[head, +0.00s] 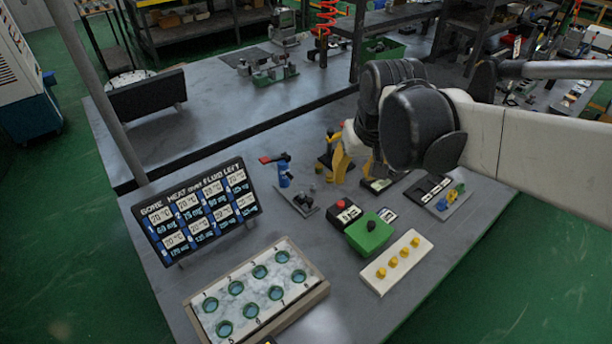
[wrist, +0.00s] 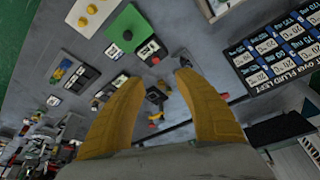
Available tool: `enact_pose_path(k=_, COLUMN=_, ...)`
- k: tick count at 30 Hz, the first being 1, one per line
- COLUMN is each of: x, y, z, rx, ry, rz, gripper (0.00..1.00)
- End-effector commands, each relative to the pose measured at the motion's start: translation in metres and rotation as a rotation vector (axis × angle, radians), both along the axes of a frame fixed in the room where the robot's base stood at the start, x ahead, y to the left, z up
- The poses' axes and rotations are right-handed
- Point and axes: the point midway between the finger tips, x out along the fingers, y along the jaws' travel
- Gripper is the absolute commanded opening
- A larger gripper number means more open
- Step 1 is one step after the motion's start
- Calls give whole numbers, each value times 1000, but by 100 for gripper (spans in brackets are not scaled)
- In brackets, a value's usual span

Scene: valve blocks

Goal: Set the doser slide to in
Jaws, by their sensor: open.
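No part in view is clearly marked as the doser slide, and I cannot tell which one it is. One candidate is a black panel with white labels (head: 427,188) on the right of the bench. Another is a small dark block on a grey plate (head: 306,199), left of the red-button box. My gripper (head: 357,172) has its yellow fingers pointing down over the back middle of the bench fittings. In the wrist view my gripper (wrist: 158,76) is open, fingers wide apart. A dark fitting (wrist: 157,97) shows between the fingers, apparently below them and not held. My wrist hides part of the bench behind it.
A green block with a black knob (head: 370,231), a red-button box (head: 344,212), a white plate with yellow knobs (head: 397,262) and a blue cylinder with a red handle (head: 284,177) stand close together. A label board (head: 197,212) and a holed tray (head: 322,289) are left.

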Motion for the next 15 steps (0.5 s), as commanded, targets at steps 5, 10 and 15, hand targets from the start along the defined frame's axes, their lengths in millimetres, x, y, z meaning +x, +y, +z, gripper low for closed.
enact_pose_path(k=5, x=48, y=24, z=-17, rx=-12, ry=99, rz=34, gripper=39)
enact_pose_path(k=10, x=86, y=48, z=-47, rx=-26, ry=193, rz=66, gripper=39)
enact_pose_path(k=15, x=111, y=67, z=-81, rx=-40, ry=271, rz=90, gripper=39)
